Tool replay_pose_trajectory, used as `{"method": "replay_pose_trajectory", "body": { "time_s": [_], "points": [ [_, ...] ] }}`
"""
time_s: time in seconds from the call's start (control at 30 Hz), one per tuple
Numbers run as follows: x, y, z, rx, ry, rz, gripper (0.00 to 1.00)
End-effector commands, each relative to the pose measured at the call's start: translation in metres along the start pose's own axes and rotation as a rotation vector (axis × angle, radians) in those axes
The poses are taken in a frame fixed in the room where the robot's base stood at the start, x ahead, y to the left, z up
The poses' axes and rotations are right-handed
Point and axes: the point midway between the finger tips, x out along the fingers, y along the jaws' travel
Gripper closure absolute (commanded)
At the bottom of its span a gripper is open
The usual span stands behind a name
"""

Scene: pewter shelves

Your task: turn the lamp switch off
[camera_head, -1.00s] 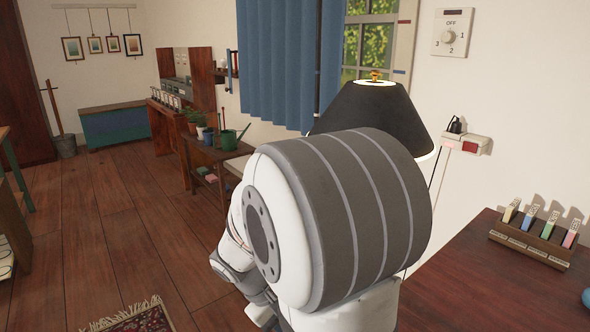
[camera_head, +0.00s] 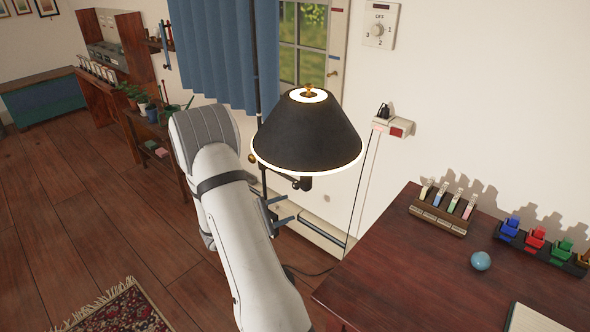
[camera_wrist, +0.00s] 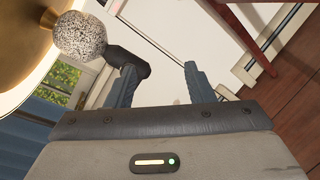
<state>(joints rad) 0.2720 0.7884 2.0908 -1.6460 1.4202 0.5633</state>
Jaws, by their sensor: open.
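The lamp (camera_head: 307,138) has a black shade, and its rims glow, so it is lit. A dark fitting (camera_head: 304,183) shows below the shade; I cannot tell whether it is the switch. A dark rounded piece (camera_wrist: 128,62) lies beyond my left fingertip; contact cannot be told. My gripper (camera_head: 281,211) is open and empty, below the shade; its two blue-grey fingers also show in the wrist view (camera_wrist: 158,72).
A wall box (camera_head: 393,127) with a red part and a black plug is right of the lamp. A dial plate marked OFF (camera_head: 379,27) is above it. A wooden table (camera_head: 400,280) at right holds a blue ball (camera_head: 481,261) and racks. Floor (camera_head: 130,230) is open at left.

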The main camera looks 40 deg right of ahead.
Motion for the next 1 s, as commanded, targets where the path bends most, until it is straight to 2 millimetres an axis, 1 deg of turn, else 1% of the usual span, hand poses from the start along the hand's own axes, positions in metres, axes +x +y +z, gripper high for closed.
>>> {"method": "replay_pose_trajectory", "body": {
  "time_s": [0.03, 0.2, 0.4, 0.57, 0.67, 0.9, 1.0],
  "points": [
    [0.003, 0.013, 0.004, -0.016, 0.006, 0.037, 0.52],
    [0.013, 0.03, -0.011, -0.043, 0.043, 0.161, 0.52],
    [0.017, 0.036, -0.024, -0.055, 0.079, 0.242, 0.52],
    [0.023, 0.037, -0.028, -0.057, 0.088, 0.259, 0.52],
    [0.036, 0.041, -0.029, -0.055, 0.087, 0.259, 0.52],
    [0.073, 0.05, -0.032, -0.056, 0.087, 0.259, 0.52],
    [0.083, 0.053, -0.034, -0.056, 0.088, 0.259, 0.52]
  ]
}}
